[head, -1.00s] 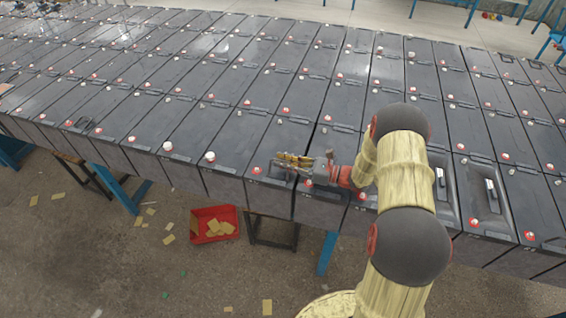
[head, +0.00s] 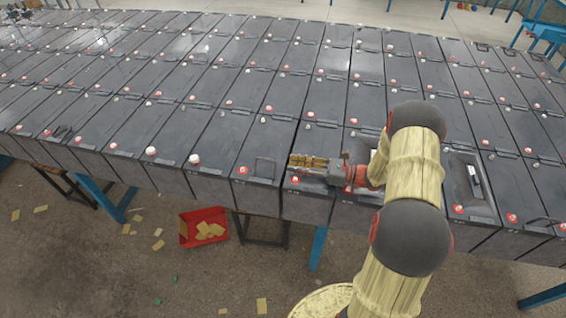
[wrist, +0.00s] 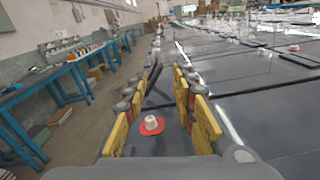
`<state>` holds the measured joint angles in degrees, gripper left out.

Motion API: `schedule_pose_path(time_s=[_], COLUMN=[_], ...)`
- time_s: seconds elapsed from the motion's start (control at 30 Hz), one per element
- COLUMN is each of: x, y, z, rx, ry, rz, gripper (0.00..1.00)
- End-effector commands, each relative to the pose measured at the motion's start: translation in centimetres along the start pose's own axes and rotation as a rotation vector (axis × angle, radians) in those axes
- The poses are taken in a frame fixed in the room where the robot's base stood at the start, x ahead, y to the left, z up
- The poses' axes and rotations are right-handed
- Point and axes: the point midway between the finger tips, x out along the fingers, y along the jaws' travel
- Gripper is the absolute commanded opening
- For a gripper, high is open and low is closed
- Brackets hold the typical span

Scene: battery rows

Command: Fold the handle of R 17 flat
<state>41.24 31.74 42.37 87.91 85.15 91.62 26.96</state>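A thin dark handle (head: 264,168) stands raised from the lid of a front-row battery (head: 256,182). In the wrist view the handle (wrist: 152,76) rises beyond my fingertips, between them in the picture but apart from them. My gripper (head: 292,162) is just right of this battery, over the neighbouring lid, pointing left at the handle. In the wrist view its yellow finger pads (wrist: 155,105) are spread wide with nothing gripped. A red and white cap (wrist: 151,124) shows on the lid below between them. I cannot read any R 17 label.
Batteries with red and white caps stand in tight rows all around. Another dark handle (head: 62,132) shows at the far left and one (head: 543,222) at the right edge. A red crate (head: 190,243) with yellowish pieces is on the floor in front. Workbenches (wrist: 62,78) line the wall.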

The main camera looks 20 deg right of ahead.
Motion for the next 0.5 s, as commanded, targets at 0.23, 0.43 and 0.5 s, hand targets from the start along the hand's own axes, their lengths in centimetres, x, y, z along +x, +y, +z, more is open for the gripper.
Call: schedule_pose_path(time_s=[0.23, 0.43, 0.5], x=[-1.8, -1.8, -1.8], y=[0.0, 0.0, 0.0], z=[0.0, 0.0, 0.0], rx=[0.0, 0.0, 0.0], ry=[-0.001, -0.001, 0.0], rz=[0.0, 0.001, 0.001], gripper=[0.27, 0.27, 0.25])
